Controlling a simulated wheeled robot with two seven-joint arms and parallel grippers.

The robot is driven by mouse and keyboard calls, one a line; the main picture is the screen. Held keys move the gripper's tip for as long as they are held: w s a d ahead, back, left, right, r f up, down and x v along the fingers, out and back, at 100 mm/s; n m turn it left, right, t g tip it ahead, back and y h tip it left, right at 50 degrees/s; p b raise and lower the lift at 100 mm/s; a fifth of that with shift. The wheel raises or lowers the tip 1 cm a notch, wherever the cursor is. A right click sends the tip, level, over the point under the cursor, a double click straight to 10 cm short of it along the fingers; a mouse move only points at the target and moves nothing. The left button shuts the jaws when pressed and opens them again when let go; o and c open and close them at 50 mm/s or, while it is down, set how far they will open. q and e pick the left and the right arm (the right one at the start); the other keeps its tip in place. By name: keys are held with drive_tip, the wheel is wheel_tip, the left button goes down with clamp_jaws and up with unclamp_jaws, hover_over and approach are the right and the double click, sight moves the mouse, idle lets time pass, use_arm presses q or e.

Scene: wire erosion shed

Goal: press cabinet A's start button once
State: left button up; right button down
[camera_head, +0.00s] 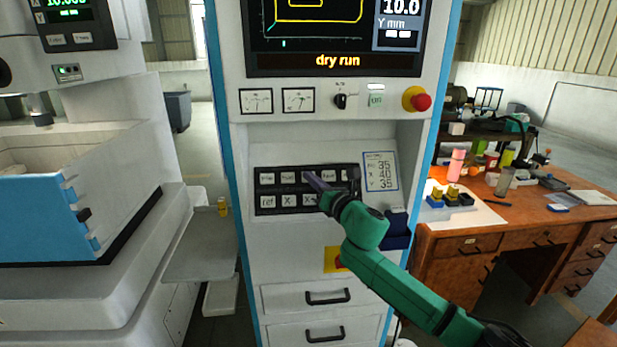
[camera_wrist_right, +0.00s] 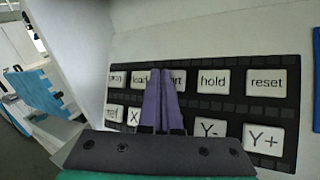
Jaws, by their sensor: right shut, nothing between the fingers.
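The white cabinet with blue edges (camera_head: 340,135) stands in the middle, with a black key panel (camera_head: 260,190) on its sloped shelf. No letter naming the cabinet shows. In the wrist view the panel's top row has load (camera_wrist_right: 140,79), a key ending in "art" (camera_wrist_right: 179,80), hold (camera_wrist_right: 212,81) and reset (camera_wrist_right: 266,82). My right gripper (camera_head: 310,178) is shut and empty, its purple fingertips at the top row. In the wrist view the fingertips (camera_wrist_right: 160,73) cover the left part of the "art" key. I cannot tell whether they touch it. My left gripper is out of view.
The screen (camera_head: 330,35) above reads "dry run". A label card (camera_head: 380,171) lies right of the keys. A cluttered desk (camera_head: 480,225) stands at right.

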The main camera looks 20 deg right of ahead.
drive_tip(key=s+r+p, duration=0.1)
drive_tip(key=s, duration=0.1)
drive_tip(key=s+a+r+p, duration=0.1)
drive_tip(key=r, duration=0.1)
drive_tip(key=shift+s+a, duration=0.15)
drive_tip(key=shift+s, duration=0.25)
idle(0.4)
